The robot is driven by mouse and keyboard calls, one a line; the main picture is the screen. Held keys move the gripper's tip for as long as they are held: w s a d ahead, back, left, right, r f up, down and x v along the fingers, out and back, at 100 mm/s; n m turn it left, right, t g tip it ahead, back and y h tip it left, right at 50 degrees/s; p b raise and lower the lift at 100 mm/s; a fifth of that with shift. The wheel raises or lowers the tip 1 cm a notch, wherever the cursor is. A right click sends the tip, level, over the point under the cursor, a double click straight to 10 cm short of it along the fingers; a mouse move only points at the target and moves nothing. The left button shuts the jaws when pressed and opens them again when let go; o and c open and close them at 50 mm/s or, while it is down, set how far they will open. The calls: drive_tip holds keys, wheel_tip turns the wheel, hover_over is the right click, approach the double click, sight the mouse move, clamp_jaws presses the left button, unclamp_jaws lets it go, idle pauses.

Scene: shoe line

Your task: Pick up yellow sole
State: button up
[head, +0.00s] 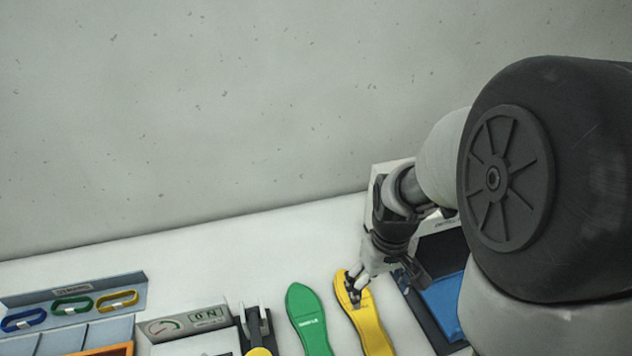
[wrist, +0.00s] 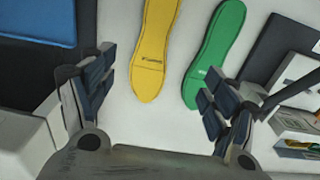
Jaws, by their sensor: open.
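The yellow sole (head: 370,325) lies flat on the white table, right of the green sole (head: 309,320) in the head view. In the wrist view the yellow sole (wrist: 156,50) extends from the top edge to a rounded end near the middle, and the green sole (wrist: 214,55) is at its right. My gripper (head: 353,291) is over the yellow sole's far end in the head view. In the wrist view my gripper (wrist: 155,92) is open, with its fingers spread to either side. Nothing is between the fingers' pads in grip; I cannot tell the exact height.
A blue pad on a dark base (head: 440,300) stands right of the yellow sole, partly hidden by my arm. A gauge box (head: 185,324) and a rack with blue, green and yellow loops (head: 72,305) stand at the left. A concrete-like wall (head: 200,110) rises behind the table.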

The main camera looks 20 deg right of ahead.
drive_tip(key=b, duration=0.4)
hover_over(372, 331)
drive_tip(key=f, duration=1.2)
drive_tip(key=shift+w+a+f, duration=0.1)
drive_tip(key=shift+a+f, duration=0.3)
drive_tip(key=shift+d+f+b, duration=0.2)
drive_tip(key=shift+f+b, duration=0.5)
drive_tip(key=shift+f, duration=0.75)
drive_tip(key=shift+d+f+b, duration=0.2)
drive_tip(key=shift+f+b, duration=0.45)
drive_tip(key=shift+f, duration=0.75)
drive_tip(key=shift+r, duration=0.1)
drive_tip(key=c, duration=1.3)
